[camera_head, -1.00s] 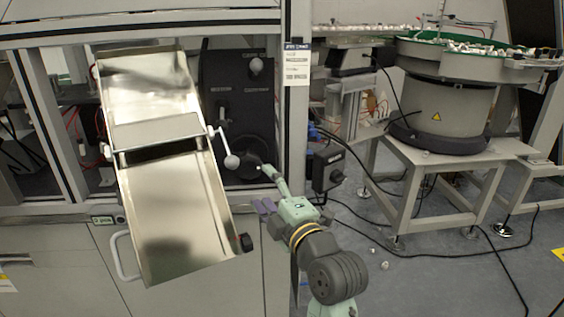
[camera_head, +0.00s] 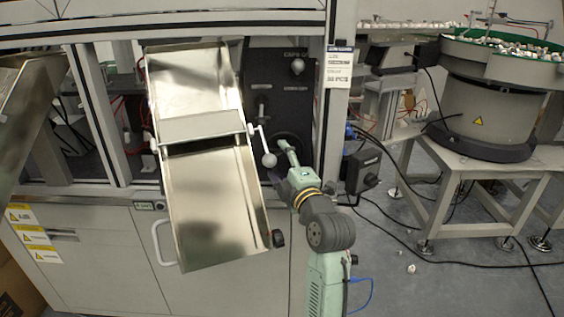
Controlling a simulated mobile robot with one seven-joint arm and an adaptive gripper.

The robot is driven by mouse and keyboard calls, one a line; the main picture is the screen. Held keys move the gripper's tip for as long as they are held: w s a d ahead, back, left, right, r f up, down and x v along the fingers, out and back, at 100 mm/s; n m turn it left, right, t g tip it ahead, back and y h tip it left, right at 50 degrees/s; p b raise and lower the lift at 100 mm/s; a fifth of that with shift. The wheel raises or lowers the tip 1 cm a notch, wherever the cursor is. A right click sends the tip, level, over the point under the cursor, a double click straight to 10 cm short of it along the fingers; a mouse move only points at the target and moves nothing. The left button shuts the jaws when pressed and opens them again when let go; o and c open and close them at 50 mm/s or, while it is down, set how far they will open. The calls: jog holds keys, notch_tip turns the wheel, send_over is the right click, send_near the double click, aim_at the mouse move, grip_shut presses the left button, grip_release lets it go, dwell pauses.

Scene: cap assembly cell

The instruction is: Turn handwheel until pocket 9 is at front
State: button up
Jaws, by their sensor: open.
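The dark handwheel (camera_head: 303,150) is a round shape on the black panel, right of the metal chute. It is partly hidden by my gripper and hard to make out against the panel. My gripper (camera_head: 284,150) is at the wheel's face, its pale green end pointing up and left toward it. The gripper is open; I cannot tell whether a finger touches the wheel or its handle. Pocket numbers cannot be read in this view.
A shiny tilted chute (camera_head: 215,205) fills the left middle, with a ball-ended lever (camera_head: 268,160) close beside my gripper. A grey post (camera_head: 338,110) stands to the right. A dark switch box (camera_head: 361,170) is right of it. A bowl feeder (camera_head: 490,110) stands farther right.

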jog(key=shift+c, duration=0.6)
jog(key=c, duration=0.8)
jog(key=shift+f+b, duration=0.1)
jog(key=shift+b, duration=0.2)
jog(key=m+t+b, duration=0.1)
jog(key=m+b, duration=0.1)
jog(key=shift+m, duration=0.4)
jog(key=shift+r+m+t+h+b, duration=0.15)
jog(key=shift+m+t+b, duration=0.3)
jog(key=shift+m, duration=0.55)
jog(key=shift+r+m+t+h+b, duration=0.2)
jog(key=shift+m+b, duration=0.35)
jog(key=shift+m, duration=0.45)
jog(key=shift+d+f, duration=0.1)
jog(key=shift+f, duration=0.05)
jog(key=o, duration=0.9)
